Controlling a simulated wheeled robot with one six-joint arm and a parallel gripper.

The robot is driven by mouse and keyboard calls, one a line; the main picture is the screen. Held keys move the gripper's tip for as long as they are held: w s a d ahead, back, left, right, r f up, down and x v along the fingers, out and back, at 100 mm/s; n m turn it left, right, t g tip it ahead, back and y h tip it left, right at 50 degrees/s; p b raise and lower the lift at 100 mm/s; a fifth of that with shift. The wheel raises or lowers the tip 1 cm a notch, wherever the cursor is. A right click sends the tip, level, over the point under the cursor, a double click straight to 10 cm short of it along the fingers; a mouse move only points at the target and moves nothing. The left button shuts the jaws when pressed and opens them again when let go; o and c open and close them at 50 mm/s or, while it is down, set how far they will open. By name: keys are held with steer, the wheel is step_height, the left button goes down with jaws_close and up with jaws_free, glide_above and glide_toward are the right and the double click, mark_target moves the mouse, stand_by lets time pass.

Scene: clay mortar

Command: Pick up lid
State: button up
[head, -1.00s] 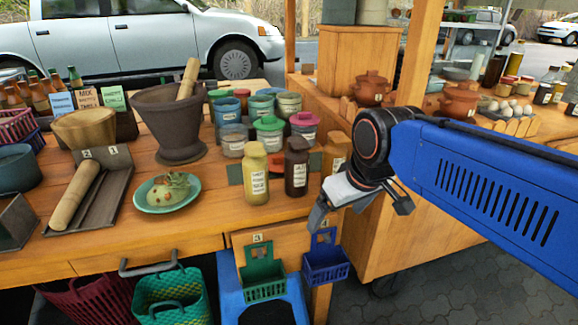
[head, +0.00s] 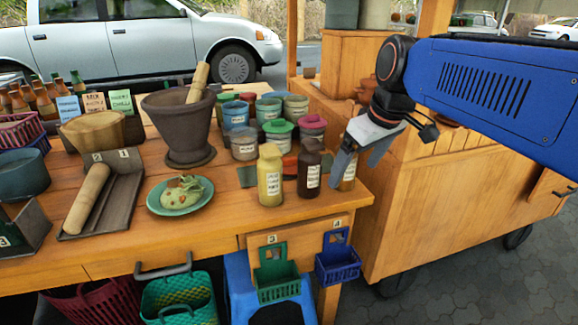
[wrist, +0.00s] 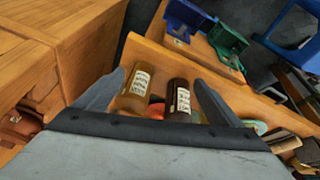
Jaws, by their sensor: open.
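Which lid is meant is not clear. A jar with a green lid (head: 278,126) and a jar with a pink lid (head: 312,121) stand behind the bottles on the wooden table. A flat red piece (head: 290,163), perhaps a lid, shows partly behind the dark bottle. A similar orange-red patch (wrist: 157,109) shows between two bottles in the wrist view. My gripper (head: 362,160) is open and empty, tilted downward above the table's right end. Its fingers (wrist: 160,82) spread around the view of an amber bottle and a dark bottle; contact cannot be told.
A yellow bottle (head: 270,178), a dark bottle (head: 309,172) and an amber bottle (head: 348,180) stand near the front right corner. A mortar (head: 185,125), green plate (head: 180,195) and tray (head: 110,200) lie left. Green (head: 278,281) and blue (head: 338,262) baskets hang in front.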

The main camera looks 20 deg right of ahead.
steer(key=w+d+r+n+g, duration=0.1)
steer(key=w+r+n, duration=0.4)
steer(key=w+r, duration=0.45)
steer(key=n+g, duration=0.3)
steer(key=n, duration=0.7)
glide_above(290, 158)
steer(key=f, duration=0.1)
steer(key=shift+h, duration=0.3)
step_height(290, 158, down, 17)
steer(key=shift+r, duration=0.2)
steer(key=c, duration=0.8)
